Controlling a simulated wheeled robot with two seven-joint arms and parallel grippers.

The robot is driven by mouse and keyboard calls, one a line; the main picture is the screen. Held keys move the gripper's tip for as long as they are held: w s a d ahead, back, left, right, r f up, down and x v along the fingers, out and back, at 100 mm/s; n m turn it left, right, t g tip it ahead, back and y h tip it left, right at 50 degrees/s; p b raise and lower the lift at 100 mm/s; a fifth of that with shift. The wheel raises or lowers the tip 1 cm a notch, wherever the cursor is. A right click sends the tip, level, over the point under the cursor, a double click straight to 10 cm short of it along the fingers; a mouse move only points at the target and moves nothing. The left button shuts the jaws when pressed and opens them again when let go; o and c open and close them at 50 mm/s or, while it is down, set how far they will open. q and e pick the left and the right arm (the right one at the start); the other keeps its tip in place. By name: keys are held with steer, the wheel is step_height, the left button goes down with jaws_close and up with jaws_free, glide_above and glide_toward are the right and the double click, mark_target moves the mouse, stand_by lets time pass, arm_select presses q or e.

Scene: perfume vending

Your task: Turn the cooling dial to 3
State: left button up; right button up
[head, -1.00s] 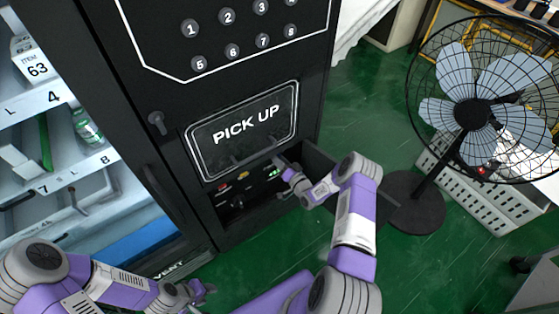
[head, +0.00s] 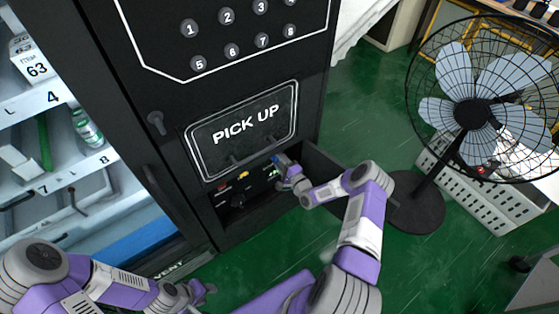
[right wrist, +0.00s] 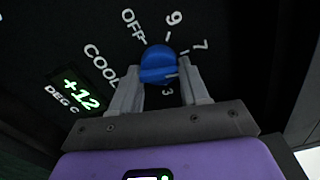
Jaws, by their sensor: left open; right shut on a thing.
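The blue cooling dial (right wrist: 155,60) is on the black panel, beside the word COOL (right wrist: 101,65) and ringed by the marks OFF, 9, 7 and 3. The 3 (right wrist: 168,91) lies just below the dial in the right wrist view. My right gripper (right wrist: 159,72) is shut on the dial, one finger on each side. Where the dial's pointer stands is hard to tell. In the head view my right gripper (head: 281,165) is at the lower panel. My left gripper (head: 202,291) is open and empty, low in front of the machine.
A green display (right wrist: 80,93) reads +12 DEG C. The PICK UP flap (head: 243,128) is above the panel, and an open black door (head: 325,168) stands right of it. A fan (head: 470,112) and a white crate (head: 485,195) stand farther right on the green floor.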

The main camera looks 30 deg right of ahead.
steer(key=shift+a+f+m, duration=0.1)
steer(key=shift+a+m, duration=0.05)
steer(key=shift+m, duration=4.2)
steer(key=shift+a+m, duration=0.1)
steer(key=shift+m, duration=4.25)
steer(key=o, duration=1.1)
steer(key=shift+c, duration=0.2)
steer(key=s+p, duration=0.1)
steer(key=s, duration=0.6)
steer(key=shift+s+d+p, duration=0.3)
steer(key=shift+d, duration=0.05)
